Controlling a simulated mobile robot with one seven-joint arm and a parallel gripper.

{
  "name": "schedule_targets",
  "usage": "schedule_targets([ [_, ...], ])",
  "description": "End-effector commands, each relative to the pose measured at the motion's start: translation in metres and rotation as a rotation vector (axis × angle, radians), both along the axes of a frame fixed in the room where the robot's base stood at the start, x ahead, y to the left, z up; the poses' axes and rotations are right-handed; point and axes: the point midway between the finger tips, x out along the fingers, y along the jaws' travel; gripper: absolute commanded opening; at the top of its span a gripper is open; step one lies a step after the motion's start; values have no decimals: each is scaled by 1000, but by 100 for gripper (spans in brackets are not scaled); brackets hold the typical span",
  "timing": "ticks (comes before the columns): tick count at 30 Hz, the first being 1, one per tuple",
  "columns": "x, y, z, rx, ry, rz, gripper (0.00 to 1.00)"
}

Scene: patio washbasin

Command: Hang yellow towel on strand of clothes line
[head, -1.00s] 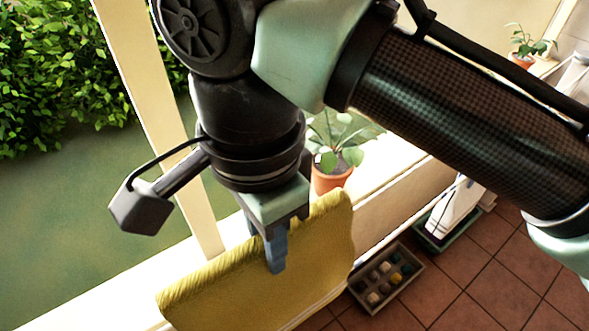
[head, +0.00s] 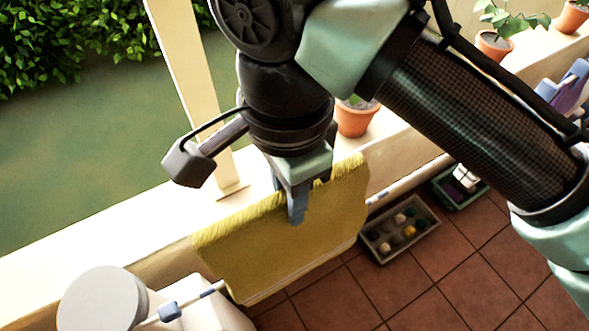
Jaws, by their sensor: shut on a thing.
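The yellow towel (head: 330,235) hangs as a folded sheet below my gripper (head: 297,208). My gripper is shut on the towel's upper edge near its middle, with a blue-grey fingertip showing against the near face. A pale strand of clothes line (head: 398,187) with blue pieces on it shows to the right of the towel. It shows again at the towel's lower left, near a blue clip (head: 169,311). The towel hides the stretch between. I cannot tell whether the towel touches the strand or lies over it.
A white ledge (head: 95,232) with a post (head: 185,85) runs behind the towel. A potted plant (head: 355,118) stands on the ledge. A grey round-topped object (head: 102,298) is at lower left. A compartment tray (head: 400,228) lies on the tiled floor (head: 440,262).

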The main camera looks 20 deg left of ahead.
Motion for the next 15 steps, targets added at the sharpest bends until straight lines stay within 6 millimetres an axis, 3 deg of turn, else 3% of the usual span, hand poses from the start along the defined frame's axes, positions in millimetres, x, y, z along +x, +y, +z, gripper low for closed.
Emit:
schedule_targets([
  [1, 0, 0, -10, 1, 0, 0, 0],
  [15, 0, 0, -67, 2, 1, -1, 0],
])
